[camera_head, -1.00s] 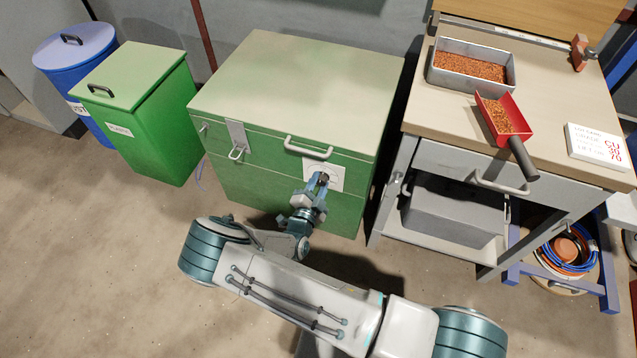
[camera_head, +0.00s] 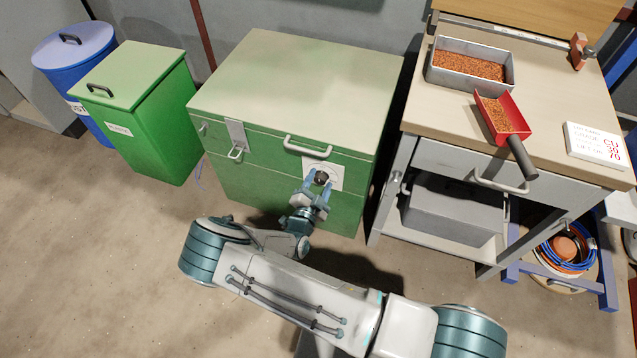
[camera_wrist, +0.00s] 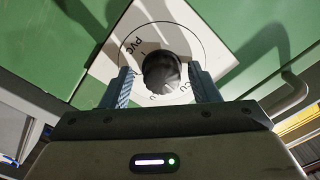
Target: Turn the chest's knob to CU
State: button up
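The green chest (camera_head: 240,170) has a dark round knob (camera_head: 321,178) on a white dial plate (camera_head: 337,174) on its front. In the wrist view the knob (camera_wrist: 161,72) sits inside a circle printed on the plate (camera_wrist: 176,12). "PVC" is printed up and left of the knob; other lettering, partly hidden, lies below and to its lower right. Which mark the knob points to I cannot tell. My gripper (camera_head: 316,190) is at the dial. In the wrist view its fingers (camera_wrist: 164,87) are open, one each side of the knob, with gaps between.
A bar handle (camera_head: 308,148) sits just above the dial, and a hasp (camera_head: 236,140) is to its left. A workbench (camera_head: 425,125) stands close on the right with a tray, a red scoop and a card. Green (camera_head: 160,130) and blue (camera_head: 75,60) bins stand left. Floor in front is clear.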

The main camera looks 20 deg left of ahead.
jog(key=shift+s+a, duration=0.1)
jog(key=shift+a, duration=0.05)
jog(key=shift+s, duration=0.35)
jog(key=s+p, duration=0.1)
jog(key=s, duration=1.2)
jog(key=shift+a, duration=0.45)
jog(key=shift+w, duration=0.1)
